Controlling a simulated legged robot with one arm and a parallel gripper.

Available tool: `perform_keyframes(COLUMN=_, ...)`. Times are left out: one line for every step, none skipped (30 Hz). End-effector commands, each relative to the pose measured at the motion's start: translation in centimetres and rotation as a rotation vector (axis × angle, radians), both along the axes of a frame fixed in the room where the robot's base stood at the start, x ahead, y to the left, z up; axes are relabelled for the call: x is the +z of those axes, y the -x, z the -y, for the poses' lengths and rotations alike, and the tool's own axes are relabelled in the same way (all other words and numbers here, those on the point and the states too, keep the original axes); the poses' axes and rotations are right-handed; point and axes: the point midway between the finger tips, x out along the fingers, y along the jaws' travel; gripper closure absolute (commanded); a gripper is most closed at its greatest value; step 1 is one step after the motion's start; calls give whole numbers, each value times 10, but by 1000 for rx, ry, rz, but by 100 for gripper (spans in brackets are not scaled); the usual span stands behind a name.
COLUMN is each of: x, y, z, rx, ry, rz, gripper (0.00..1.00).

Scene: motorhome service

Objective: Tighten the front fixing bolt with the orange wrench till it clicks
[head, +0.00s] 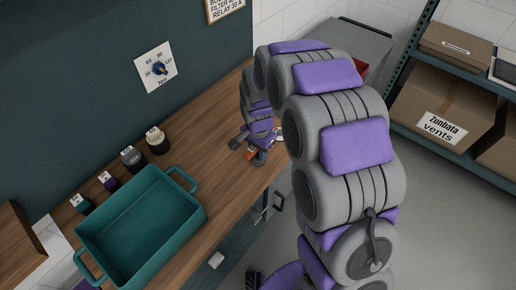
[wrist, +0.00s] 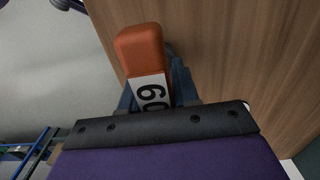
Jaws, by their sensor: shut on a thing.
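The orange wrench shows in the wrist view as an orange handle end (wrist: 140,46) with a white label reading "60". My gripper (wrist: 150,92) is shut on it, with a dark finger on each side. In the head view my gripper (head: 254,148) is low over the far right part of the wooden bench, near its front edge. A small orange patch of the wrench (head: 250,154) shows there. The rest of the wrench is hidden by my arm and gripper. I cannot make out the front fixing bolt in either view.
An empty teal tray (head: 190,213) stands on the wooden bench (head: 205,125). Several small labelled pieces, including a dark one (head: 132,158), stand behind it. A Nm dial (head: 155,67) is on the wall. Shelves with a "Zunbala vents" box (head: 440,108) stand right, beyond open floor.

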Motion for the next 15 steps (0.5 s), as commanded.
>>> perform_keyframes(x=0, y=0, z=0, rx=0, ry=1, rz=-1, gripper=100)
perform_keyframes(x=0, y=0, z=0, rx=0, ry=1, rz=-1, gripper=100)
perform_keyframes(x=0, y=0, z=0, rx=0, ry=1, rz=-1, gripper=100)
perform_keyframes(x=0, y=0, z=0, rx=0, ry=1, rz=-1, gripper=100)
perform_keyframes(x=0, y=0, z=0, rx=0, ry=1, rz=-1, gripper=100)
perform_keyframes(x=0, y=0, z=0, rx=0, ry=1, rz=-1, gripper=100)
perform_keyframes(x=0, y=0, z=0, rx=0, ry=1, rz=-1, gripper=100)
perform_keyframes(x=0, y=0, z=0, rx=0, ry=1, rz=-1, gripper=100)
perform_keyframes(x=0, y=0, z=1, rx=0, ry=1, rz=-1, gripper=100)
perform_keyframes(x=1, y=0, z=1, rx=0, ry=1, rz=-1, gripper=100)
perform_keyframes(x=2, y=0, z=1, rx=0, ry=1, rz=-1, gripper=100)
perform_keyframes(x=4, y=0, z=1, rx=0, ry=1, rz=-1, gripper=100)
perform_keyframes(x=6, y=0, z=0, rx=0, ry=0, rz=0, gripper=100)
perform_keyframes(x=8, y=0, z=0, rx=0, ry=1, rz=1, gripper=100)
perform_keyframes(x=11, y=0, z=0, rx=-1, ry=0, rz=1, gripper=100)
